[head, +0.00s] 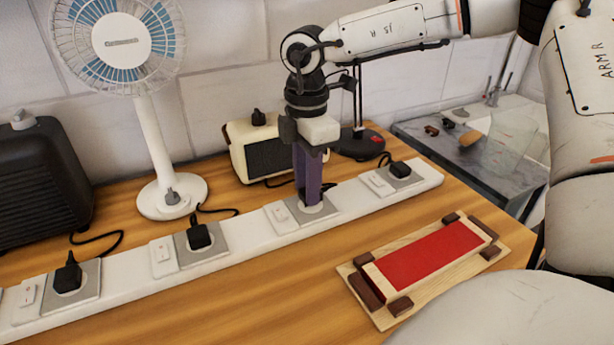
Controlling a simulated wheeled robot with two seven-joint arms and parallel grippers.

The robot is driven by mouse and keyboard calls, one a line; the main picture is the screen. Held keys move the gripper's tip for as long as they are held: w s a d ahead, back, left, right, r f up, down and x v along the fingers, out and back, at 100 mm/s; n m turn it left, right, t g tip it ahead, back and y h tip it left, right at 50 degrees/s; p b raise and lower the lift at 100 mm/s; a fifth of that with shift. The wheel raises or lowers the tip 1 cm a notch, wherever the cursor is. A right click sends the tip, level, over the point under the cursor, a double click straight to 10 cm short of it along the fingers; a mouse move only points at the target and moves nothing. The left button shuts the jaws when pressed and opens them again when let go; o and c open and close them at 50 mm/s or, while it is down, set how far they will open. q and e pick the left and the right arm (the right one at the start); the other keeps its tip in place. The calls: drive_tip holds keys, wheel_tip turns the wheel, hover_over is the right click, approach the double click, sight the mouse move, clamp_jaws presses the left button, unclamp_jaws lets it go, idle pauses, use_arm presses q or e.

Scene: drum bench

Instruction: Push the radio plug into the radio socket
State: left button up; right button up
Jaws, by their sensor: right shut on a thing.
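The cream radio (262,148) with a dark front stands at the back of the bench, behind my right gripper. A white power strip (240,238) runs diagonally across the bench. The radio socket (325,212) is a grey square with a round white well, under my right gripper. My right gripper (312,198) points straight down with its purple fingers shut, tips at the well. The radio plug is hidden between the fingers, so I cannot tell how deep it sits. A dark cord runs from the radio towards the fingers. My left gripper is not in view.
Black plugs sit in the other visible sockets, including one to the left (199,236) and one to the right (400,169). A white fan (172,195), a black heater-like box (42,180) and a lamp base (360,143) stand behind. A red-topped wooden block (430,260) lies in front.

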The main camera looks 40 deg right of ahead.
drive_tip(key=shift+f, duration=0.1)
idle(0.7)
drive_tip(key=shift+b, duration=0.4)
idle(0.7)
drive_tip(key=shift+b, duration=0.55)
idle(0.5)
drive_tip(key=shift+b, duration=0.4)
drive_tip(key=shift+f+b, duration=0.65)
drive_tip(key=shift+b, duration=0.1)
